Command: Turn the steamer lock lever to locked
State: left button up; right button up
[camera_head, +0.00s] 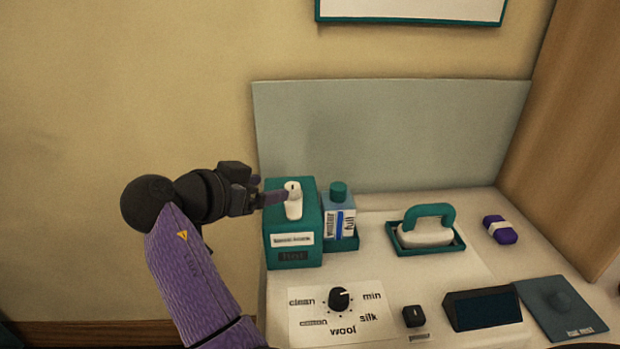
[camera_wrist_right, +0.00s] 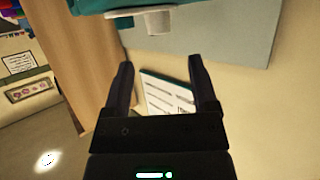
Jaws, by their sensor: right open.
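The teal steamer box (camera_head: 308,215) stands at the left end of the counter, with a white lever (camera_head: 293,204) on its top. The lever runs roughly front to back in the head view; I cannot tell which setting it points to. My right gripper (camera_head: 268,190) is open and empty at the box's left, its fingers pointing right at the lever. One fingertip overlaps the lever's left edge in the picture; contact is unclear. In the right wrist view the white lever (camera_wrist_right: 158,21) lies beyond my open fingers (camera_wrist_right: 161,64). My left gripper is out of view.
A teal-capped bottle (camera_head: 339,212) stands close to the box's right. A teal-handled iron-like piece (camera_head: 428,214) sits on a tray further right. A dial (camera_head: 339,299) and small black knob (camera_head: 413,316) are in front. A grey-blue panel (camera_head: 390,130) rises behind.

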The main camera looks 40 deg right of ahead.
aim_at(291, 186)
jog(key=b+x, duration=0.1)
jog(key=x, duration=0.5)
jog(key=shift+w+d+f, duration=0.1)
jog(key=shift+d+f, duration=0.1)
jog(key=shift+f, duration=0.1)
jog(key=shift+w+d, duration=0.1)
jog(key=shift+d, duration=0.25)
jog(key=shift+c, duration=1.3)
jog(key=c, duration=0.7)
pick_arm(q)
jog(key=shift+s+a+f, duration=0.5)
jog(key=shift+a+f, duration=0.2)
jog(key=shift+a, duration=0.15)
pick_arm(e)
grip_shut()
